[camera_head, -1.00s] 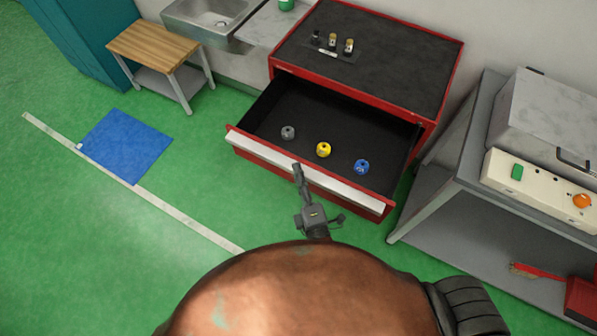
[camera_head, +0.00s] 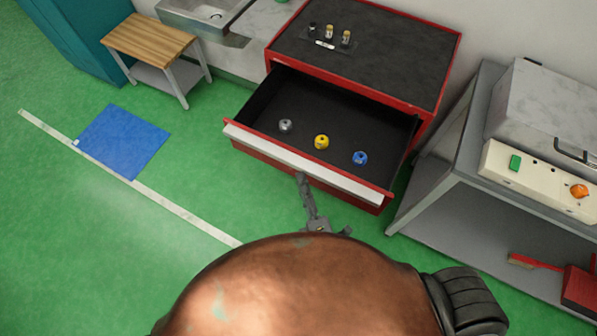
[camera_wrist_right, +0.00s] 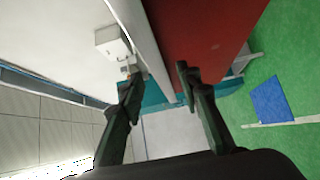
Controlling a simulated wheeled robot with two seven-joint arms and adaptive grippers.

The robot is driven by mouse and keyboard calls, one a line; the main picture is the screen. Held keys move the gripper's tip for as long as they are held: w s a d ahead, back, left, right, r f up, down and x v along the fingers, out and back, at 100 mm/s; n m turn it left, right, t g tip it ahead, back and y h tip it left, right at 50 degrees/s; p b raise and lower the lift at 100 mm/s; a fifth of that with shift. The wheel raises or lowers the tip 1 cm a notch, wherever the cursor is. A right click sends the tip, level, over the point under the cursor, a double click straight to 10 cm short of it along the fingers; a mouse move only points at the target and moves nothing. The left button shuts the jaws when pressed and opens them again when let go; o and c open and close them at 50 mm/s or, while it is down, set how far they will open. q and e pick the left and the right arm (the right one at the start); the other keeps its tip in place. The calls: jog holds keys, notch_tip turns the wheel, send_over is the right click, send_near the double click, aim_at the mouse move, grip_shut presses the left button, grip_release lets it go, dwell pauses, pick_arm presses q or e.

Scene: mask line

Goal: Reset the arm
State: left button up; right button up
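My right gripper (camera_head: 303,182) is in front of the pulled-out drawer (camera_head: 300,160) of the red cabinet, by the lower edge of its pale front. In the right wrist view my right gripper (camera_wrist_right: 159,76) has its two dark fingers spread apart, with nothing held between them. The drawer's red and white front (camera_wrist_right: 200,35) shows beyond the fingers. Whether a finger touches the drawer cannot be told. My left gripper is in neither view.
A grey piece (camera_head: 286,126), a yellow piece (camera_head: 321,142) and a blue piece (camera_head: 360,158) lie in the open drawer. Small bottles stand on the cabinet top (camera_head: 390,60). A grey bench (camera_head: 440,195) stands at right.

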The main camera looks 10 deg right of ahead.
jog(key=shift+s, duration=0.85)
notch_tip(320, 180, down, 13)
jog(key=w+d+m+g, duration=0.1)
jog(key=w+d+g, duration=0.1)
jog(key=g, duration=0.1)
jog(key=s+d+f+m+g+h, duration=0.1)
jog(key=s+d+f+m+g, duration=0.2)
jog(key=f, duration=0.8)
jog(key=s+d+f+m+g+p, duration=0.1)
jog(key=s+d+f+g, duration=0.3)
jog(key=f, duration=0.7)
jog(key=s+d+f+m+h, duration=0.1)
jog(key=s+d+f+m, duration=0.3)
jog(key=f, duration=0.7)
jog(key=s+d+f+m+g, duration=0.2)
jog(key=s+d+f+g, duration=0.2)
jog(key=s+d+f, duration=0.6)
jog(key=s+f+m+g, duration=0.1)
jog(key=s+f+m, duration=0.2)
jog(key=s, duration=0.7)
jog(key=s+d+f+m+g, duration=0.1)
jog(key=s+f+m+g, duration=0.1)
jog(key=s+f, duration=0.3)
jog(key=s+m, duration=0.1)
jog(key=s, duration=0.3)
jog(key=shift+s+d+f+m+g+p, duration=0.3)
jog(key=shift+s+f+p, duration=0.05)
jog(key=shift+f, duration=0.05)
